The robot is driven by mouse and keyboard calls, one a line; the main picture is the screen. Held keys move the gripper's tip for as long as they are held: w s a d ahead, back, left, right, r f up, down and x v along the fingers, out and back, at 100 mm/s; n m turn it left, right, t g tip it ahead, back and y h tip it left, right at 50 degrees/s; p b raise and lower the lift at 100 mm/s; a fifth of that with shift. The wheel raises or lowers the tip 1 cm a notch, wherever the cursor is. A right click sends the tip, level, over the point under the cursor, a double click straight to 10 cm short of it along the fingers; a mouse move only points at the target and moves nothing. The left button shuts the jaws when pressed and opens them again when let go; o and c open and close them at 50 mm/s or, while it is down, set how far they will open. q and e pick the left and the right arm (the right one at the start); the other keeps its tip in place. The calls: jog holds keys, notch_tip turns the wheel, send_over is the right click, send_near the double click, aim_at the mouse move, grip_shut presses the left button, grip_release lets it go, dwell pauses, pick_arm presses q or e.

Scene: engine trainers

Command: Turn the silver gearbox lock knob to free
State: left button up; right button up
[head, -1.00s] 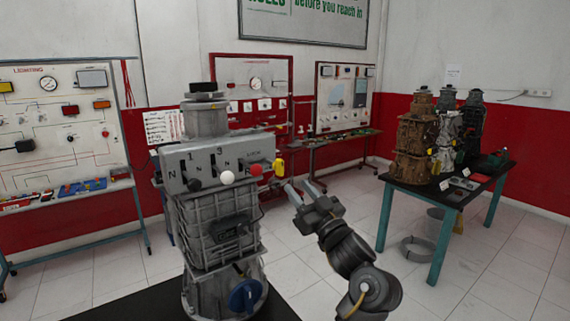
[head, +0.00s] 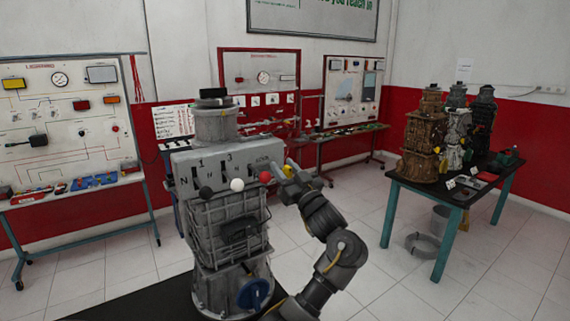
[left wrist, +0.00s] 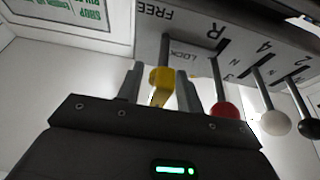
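The silver gearbox (head: 228,225) stands upright on a dark-topped stand. The yellow lock knob (left wrist: 160,80) sits on a short shaft from its plate, beside FREE and LOCK lettering. In the head view the yellow knob (head: 288,170) is partly hidden at the plate's right end. My left gripper (left wrist: 159,90) is open, with one finger on each side of the knob and small gaps showing. In the head view my left gripper (head: 287,176) is at the knob. My right gripper is not in view.
Red (left wrist: 225,112), white (left wrist: 276,122) and black (left wrist: 308,127) shift knobs stand close beside the yellow one. A table (head: 458,194) with other engine units is at the right. Lighting board (head: 65,120) and wall benches are behind. Floor between is mostly clear.

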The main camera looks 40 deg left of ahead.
pick_arm(q)
jog(key=shift+a, duration=0.1)
grip_shut()
dwell(0.4)
